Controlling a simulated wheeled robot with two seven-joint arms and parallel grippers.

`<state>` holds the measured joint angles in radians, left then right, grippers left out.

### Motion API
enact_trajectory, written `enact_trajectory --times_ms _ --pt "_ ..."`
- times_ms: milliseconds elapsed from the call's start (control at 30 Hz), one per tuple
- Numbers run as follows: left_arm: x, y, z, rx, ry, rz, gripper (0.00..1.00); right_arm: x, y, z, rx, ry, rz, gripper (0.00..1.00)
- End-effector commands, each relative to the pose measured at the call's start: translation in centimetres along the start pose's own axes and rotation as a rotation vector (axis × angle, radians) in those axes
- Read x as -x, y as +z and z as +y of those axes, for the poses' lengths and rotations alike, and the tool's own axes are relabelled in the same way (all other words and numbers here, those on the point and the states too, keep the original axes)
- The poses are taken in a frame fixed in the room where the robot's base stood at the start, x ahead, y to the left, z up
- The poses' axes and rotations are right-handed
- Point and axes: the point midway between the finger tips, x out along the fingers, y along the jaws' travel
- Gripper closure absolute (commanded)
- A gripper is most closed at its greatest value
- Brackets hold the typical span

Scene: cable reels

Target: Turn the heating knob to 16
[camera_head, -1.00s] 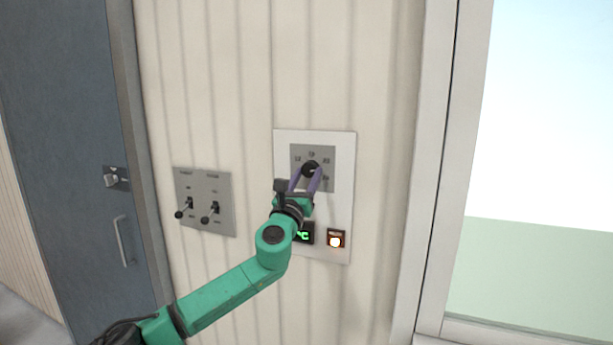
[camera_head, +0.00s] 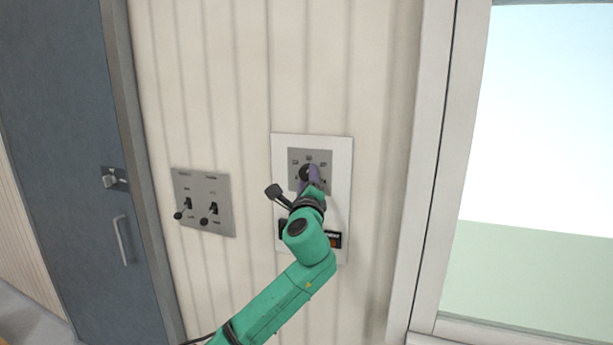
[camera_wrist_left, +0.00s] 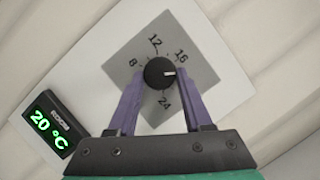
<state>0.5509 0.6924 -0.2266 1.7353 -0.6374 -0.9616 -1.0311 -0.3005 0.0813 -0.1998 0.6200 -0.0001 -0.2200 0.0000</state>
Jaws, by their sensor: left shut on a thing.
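The heating knob (camera_head: 305,172) is a round black dial on a grey plate (camera_head: 323,157), fixed to a white wall panel (camera_head: 341,176). It also shows in the left wrist view (camera_wrist_left: 158,73), where its white pointer line points right, just past the 16 mark and short of 24. The marks 8, 12, 16 and 24 are readable; the purple finger covers part of the scale between 16 and 24. My left gripper (camera_head: 313,177) is shut on the knob, one purple finger on each side (camera_wrist_left: 160,80). My right gripper is out of view.
A room display (camera_wrist_left: 49,123) reads 20 °C. A grey plate with two lever switches (camera_head: 203,202) is left of the panel. Farther left is a blue-grey door (camera_head: 65,150) with a handle; a window (camera_head: 530,140) is at right.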

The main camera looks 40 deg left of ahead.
Motion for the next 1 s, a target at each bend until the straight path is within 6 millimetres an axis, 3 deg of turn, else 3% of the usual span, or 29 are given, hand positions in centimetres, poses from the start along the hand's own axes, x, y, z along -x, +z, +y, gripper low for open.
enact_trajectory --times_ms 500,1000 --pt "-0.1 0.2 -0.7 0.406 0.166 0.000 1.00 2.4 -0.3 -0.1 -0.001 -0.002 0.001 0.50" --pt "-0.1 0.2 -0.7 0.545 0.223 -0.001 1.00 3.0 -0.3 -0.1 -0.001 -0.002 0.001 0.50"
